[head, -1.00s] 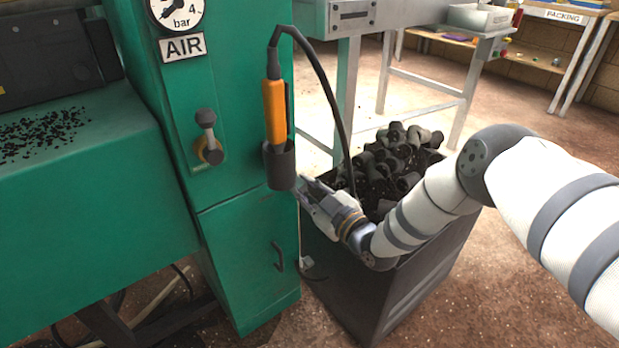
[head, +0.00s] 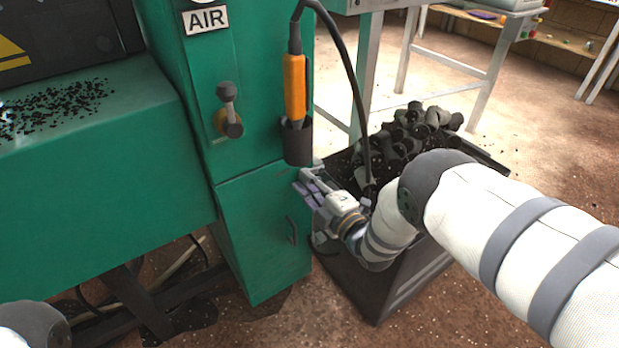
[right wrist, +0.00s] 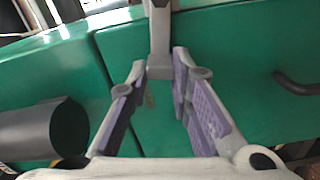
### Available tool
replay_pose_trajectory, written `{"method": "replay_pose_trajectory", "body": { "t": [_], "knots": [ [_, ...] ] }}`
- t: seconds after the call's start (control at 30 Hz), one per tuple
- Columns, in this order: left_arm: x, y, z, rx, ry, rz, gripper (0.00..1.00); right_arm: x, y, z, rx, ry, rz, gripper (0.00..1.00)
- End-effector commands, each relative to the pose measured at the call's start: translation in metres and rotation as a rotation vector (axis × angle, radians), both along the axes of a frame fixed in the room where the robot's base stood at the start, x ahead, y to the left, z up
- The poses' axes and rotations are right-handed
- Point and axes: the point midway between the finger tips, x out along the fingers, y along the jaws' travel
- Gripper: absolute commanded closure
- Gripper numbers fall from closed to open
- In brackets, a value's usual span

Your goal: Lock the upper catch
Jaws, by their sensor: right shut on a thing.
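The upper catch (right wrist: 159,45) is a grey metal lever on the green cabinet, at the top middle of the right wrist view. It crosses the seam beside the door. My right gripper (right wrist: 159,72) has its two purple-padded fingers on either side of the catch's end and is shut on it. In the head view my right gripper (head: 307,182) is at the cabinet's right edge, just below the black holster (head: 297,143). The catch is hard to make out there. My left gripper is out of view.
The green door (head: 262,240) has a dark handle (head: 292,231). An orange tool (head: 295,86) with a black hose sits in the holster. A dark bin (head: 405,285) of black plugs (head: 400,145) stands close under my right arm. A lever valve (head: 229,110) is above the door.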

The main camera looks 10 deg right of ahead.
Motion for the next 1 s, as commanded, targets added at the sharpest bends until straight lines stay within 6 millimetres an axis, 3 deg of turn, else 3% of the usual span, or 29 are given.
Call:
{"method": "replay_pose_trajectory", "body": {
  "t": [0.4,1.0],
  "knots": [
    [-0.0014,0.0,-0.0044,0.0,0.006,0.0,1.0,-0.0002,-0.0013,-0.0119,-0.175,-0.063,-0.005,1.0],
    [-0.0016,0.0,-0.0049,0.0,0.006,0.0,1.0,-0.0001,-0.0022,-0.0134,-0.204,-0.072,-0.007,1.0]
  ]
}}
